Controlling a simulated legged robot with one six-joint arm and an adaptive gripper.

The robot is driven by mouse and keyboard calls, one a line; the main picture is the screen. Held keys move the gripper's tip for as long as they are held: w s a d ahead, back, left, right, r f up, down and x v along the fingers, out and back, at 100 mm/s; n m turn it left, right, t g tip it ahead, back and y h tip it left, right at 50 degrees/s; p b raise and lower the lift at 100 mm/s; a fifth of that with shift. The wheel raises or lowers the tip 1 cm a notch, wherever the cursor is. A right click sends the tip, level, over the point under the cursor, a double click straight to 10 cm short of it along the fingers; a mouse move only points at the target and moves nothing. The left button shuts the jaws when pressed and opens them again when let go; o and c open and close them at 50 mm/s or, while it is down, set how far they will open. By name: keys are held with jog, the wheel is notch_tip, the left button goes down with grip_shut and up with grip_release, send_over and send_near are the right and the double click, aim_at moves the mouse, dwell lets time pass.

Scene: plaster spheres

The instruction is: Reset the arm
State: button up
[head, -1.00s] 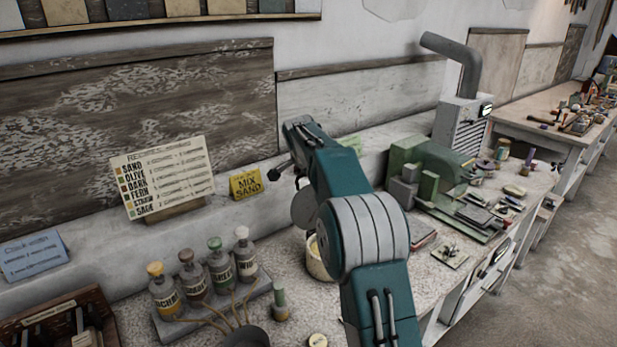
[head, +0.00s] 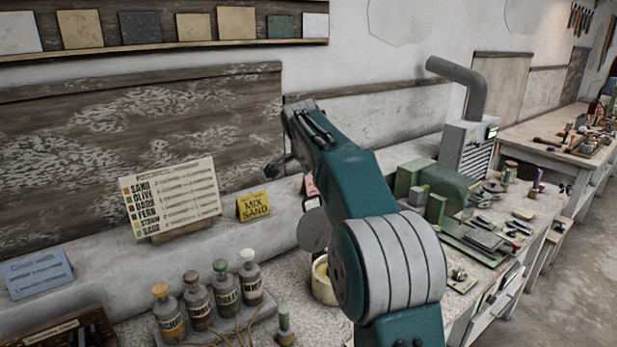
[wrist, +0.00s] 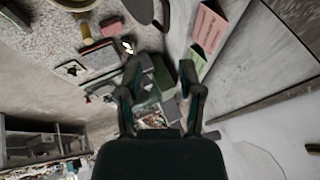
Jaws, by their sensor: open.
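My teal and grey arm rises from the bottom of the head view and bends back to the left over the workbench. My gripper (wrist: 160,80) shows in the wrist view with its two dark fingers spread apart and nothing between them. It points over the bench, clear of the objects seen beyond it. In the head view, only a small dark part of the gripper shows left of the arm, and the rest is hidden behind the arm.
A cream pot (head: 322,283) is beside my arm. A green machine (head: 447,182) and grey ducted unit (head: 467,150) stand right.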

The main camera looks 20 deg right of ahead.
jog(key=s+a+r+n+y, duration=0.1)
jog(key=s+a+n, duration=0.25)
jog(key=s, duration=0.75)
jog(key=s+a+r+n+y, duration=0.15)
jog(key=s+n, duration=0.35)
jog(key=s, duration=0.6)
jog(key=s+a+f+n, duration=0.1)
jog(key=s+f+n, duration=0.2)
jog(key=s+f, duration=0.3)
jog(key=s+a+f+n, duration=0.2)
jog(key=s+f, duration=0.4)
jog(key=s, duration=0.8)
jog(key=shift+a+n+y, duration=0.3)
jog(key=shift+n+y, duration=0.05)
jog(key=shift+n, duration=0.5)
